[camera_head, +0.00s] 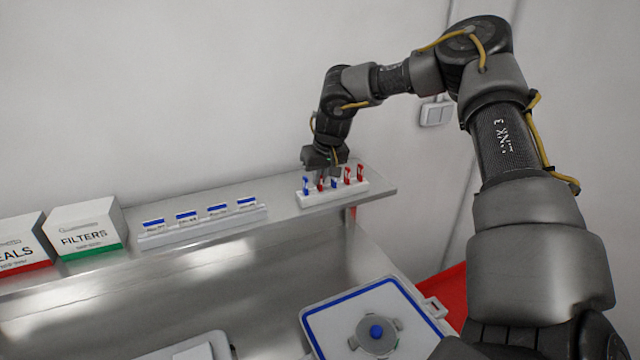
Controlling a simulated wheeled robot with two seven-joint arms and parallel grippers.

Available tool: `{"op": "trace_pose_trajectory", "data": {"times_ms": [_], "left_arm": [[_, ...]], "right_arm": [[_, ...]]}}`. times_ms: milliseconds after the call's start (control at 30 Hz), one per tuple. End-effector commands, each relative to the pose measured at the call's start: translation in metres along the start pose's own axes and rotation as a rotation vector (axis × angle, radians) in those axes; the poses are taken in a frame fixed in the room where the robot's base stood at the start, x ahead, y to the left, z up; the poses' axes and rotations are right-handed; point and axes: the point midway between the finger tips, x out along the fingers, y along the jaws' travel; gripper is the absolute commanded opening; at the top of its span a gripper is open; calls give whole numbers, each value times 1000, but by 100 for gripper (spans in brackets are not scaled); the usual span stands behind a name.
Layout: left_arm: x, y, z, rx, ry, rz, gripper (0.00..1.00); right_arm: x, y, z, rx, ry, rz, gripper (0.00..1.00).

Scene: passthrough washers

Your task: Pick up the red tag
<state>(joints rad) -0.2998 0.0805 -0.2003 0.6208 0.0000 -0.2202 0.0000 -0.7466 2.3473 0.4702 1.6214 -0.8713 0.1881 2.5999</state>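A white rack (345,193) on the metal shelf holds a row of several small upright tags, some red and some blue. A red tag (321,184) stands second from the left, between a blue tag (305,186) and another blue tag (334,184). Two more red tags stand at the right end, one (347,175) beside the other (360,173). My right gripper (322,174) points down over the left part of the rack, just above or around the second tag. Its fingertips are too small to tell whether they grip it. My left gripper is not in view.
The shelf (285,218) also carries a white strip with blue labels (205,228), a FILTERS box (88,232) and a box with a red band (25,245). Below are a blue-and-white tray with a round part (345,311) and a red surface (445,290). A wall rises behind.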

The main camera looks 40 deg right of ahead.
Motion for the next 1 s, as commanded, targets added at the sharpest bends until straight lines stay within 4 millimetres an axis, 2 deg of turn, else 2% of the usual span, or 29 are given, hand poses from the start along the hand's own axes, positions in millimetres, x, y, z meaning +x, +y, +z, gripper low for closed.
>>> {"op": "trace_pose_trajectory", "data": {"times_ms": [400,567,733,867,1000], "left_arm": [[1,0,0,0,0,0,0],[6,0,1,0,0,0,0],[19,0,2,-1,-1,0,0],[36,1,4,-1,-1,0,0],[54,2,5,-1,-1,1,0]], "right_arm": [[-1,0,0,0,0,0,0],[-9,0,-5,0,3,0,0],[-30,-1,-11,0,5,-2,0],[-55,-6,-1,-3,7,-2,0],[-90,-11,9,-2,8,-1,0]]}}
